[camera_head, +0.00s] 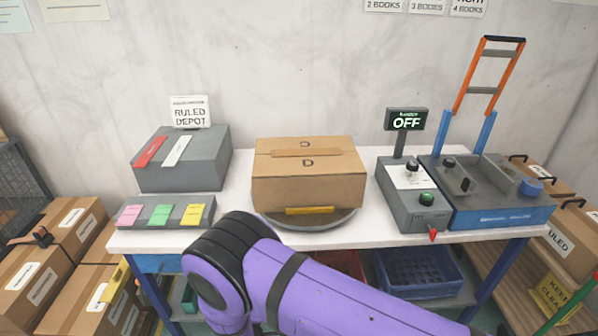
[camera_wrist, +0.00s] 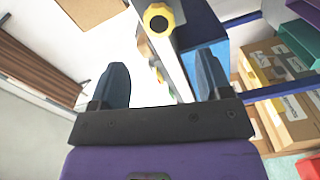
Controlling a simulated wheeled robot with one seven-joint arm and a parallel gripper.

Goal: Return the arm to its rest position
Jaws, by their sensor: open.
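My gripper (camera_wrist: 163,74) shows in the wrist view, with its two dark blue fingers spread apart. In the head view my purple arm crosses the bottom of the picture in front of the white table (camera_head: 335,239). My gripper itself is not visible in the head view. A closed cardboard box (camera_head: 307,185) sits on a round grey turntable (camera_head: 343,222) in the middle of the table.
A grey block (camera_head: 183,172) and a tray of coloured cards (camera_head: 160,213) stand left. A control box with knobs (camera_head: 412,204) and a blue-grey machine (camera_head: 490,205) stand right. A blue crate (camera_head: 418,273) is under the table. Cartons (camera_head: 70,225) flank both sides.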

